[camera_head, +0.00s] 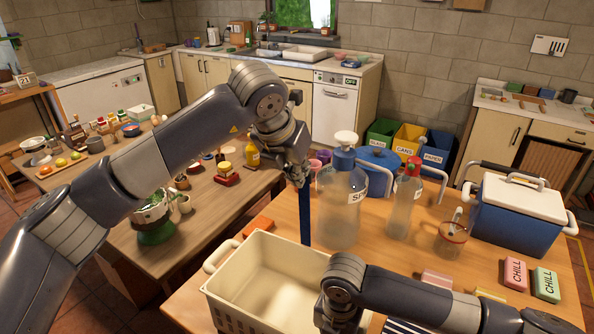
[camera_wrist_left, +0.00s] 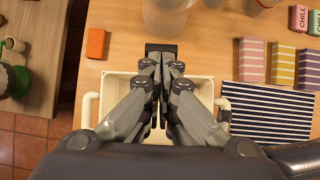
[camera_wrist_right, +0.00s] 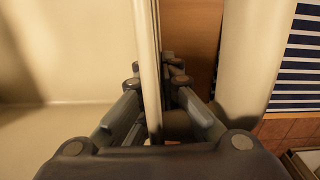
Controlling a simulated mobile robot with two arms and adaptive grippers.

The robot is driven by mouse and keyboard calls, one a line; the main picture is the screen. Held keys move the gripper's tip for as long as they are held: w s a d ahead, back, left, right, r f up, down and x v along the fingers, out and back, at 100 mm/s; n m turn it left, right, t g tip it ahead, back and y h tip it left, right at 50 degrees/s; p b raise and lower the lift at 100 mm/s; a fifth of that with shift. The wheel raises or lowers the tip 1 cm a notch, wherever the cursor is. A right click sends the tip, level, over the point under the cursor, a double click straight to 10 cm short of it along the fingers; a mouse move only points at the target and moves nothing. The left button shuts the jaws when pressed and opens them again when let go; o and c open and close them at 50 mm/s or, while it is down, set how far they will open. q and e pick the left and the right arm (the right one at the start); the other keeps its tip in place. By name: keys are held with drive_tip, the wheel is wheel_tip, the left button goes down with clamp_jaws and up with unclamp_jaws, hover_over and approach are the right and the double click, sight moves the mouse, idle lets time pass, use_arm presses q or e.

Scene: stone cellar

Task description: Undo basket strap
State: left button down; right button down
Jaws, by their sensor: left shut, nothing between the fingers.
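The cream basket (camera_head: 228,292) stands on the near table with its open top up and a loop handle (camera_head: 222,254) on its left end. A dark blue strap (camera_head: 305,216) stands upright at the basket's far side. In the left wrist view the strap (camera_wrist_left: 161,47) shows as a short dark band just past my fingertips. My left gripper (camera_head: 300,180) is shut and empty, close to the strap's top; contact cannot be told. My right gripper (camera_wrist_right: 155,72) has one finger on each side of the basket's wall (camera_wrist_right: 149,40) and appears shut on it.
A large spray bottle (camera_head: 342,205) stands close behind the basket, with a smaller red-topped bottle (camera_head: 404,205) to its right. A blue cooler (camera_head: 515,230), a glass jar (camera_head: 453,235) and chill blocks (camera_head: 514,273) are on the right. An orange block (camera_wrist_left: 96,43) lies left.

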use_arm(q)
drive_tip(key=w+d, duration=0.4)
drive_tip(key=w, duration=0.4)
drive_tip(key=shift+w+d+f, duration=0.2)
drive_tip(key=shift+s+a, duration=0.1)
idle(0.4)
